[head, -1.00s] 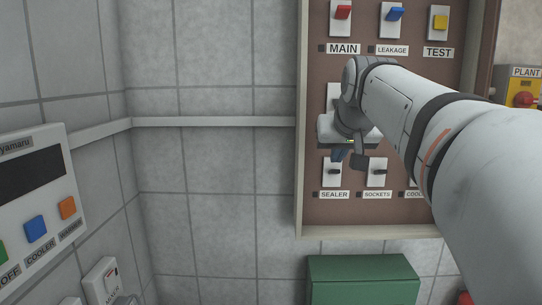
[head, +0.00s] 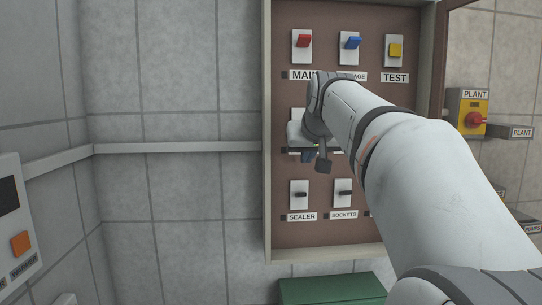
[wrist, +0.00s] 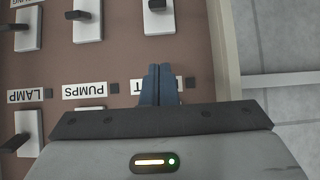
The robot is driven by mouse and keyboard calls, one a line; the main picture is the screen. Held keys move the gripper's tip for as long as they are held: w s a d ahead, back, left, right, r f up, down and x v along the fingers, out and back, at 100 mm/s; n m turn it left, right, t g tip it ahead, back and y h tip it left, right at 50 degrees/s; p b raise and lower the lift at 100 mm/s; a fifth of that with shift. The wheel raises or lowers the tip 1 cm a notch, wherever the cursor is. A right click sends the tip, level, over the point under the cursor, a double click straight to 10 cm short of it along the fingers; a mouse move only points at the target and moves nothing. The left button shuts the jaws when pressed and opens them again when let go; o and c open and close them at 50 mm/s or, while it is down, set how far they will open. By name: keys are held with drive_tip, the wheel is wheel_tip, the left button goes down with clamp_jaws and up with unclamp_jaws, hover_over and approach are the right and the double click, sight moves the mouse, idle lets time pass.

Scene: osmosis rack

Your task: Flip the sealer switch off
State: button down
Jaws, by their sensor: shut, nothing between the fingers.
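The sealer switch (head: 299,194) is a white plate with a small dark lever, above the SEALER label (head: 301,217) at the lower left of the brown panel. The lever sticks out toward me; I cannot tell on from off. In the upside-down wrist view the sealer switch (wrist: 158,16) is at the top, just right of centre. My gripper (head: 307,156) is above the sealer switch in the head view, apart from it. Its blue fingers (wrist: 160,84) are together and empty, in front of the middle row, partly covering a label.
The sockets switch (head: 344,193) is just right of the sealer switch. Red, blue and yellow switches line the top row. The panel's raised frame (head: 268,130) runs along its left side, with bare tiled wall beyond. A green box (head: 332,290) stands below.

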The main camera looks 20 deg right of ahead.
hover_over(300, 190)
drive_tip(key=s, duration=0.2)
drive_tip(key=f, duration=0.3)
drive_tip(key=shift+s+a+f+p, duration=0.2)
drive_tip(key=shift+a+f+p, duration=0.1)
drive_tip(key=shift+f, duration=0.1)
drive_tip(key=f, duration=0.1)
drive_tip(key=s+f, duration=0.1)
drive_tip(key=f, duration=0.1)
drive_tip(key=shift+s+f, duration=0.2)
drive_tip(key=shift+w+f, duration=0.1)
drive_tip(key=shift+f, duration=0.2)
drive_tip(key=shift+b, duration=0.3)
drive_tip(key=shift+s+f+b, duration=0.2)
drive_tip(key=shift+b, duration=0.5)
drive_tip(key=shift+a+t, duration=0.1)
drive_tip(key=shift+t, duration=0.2)
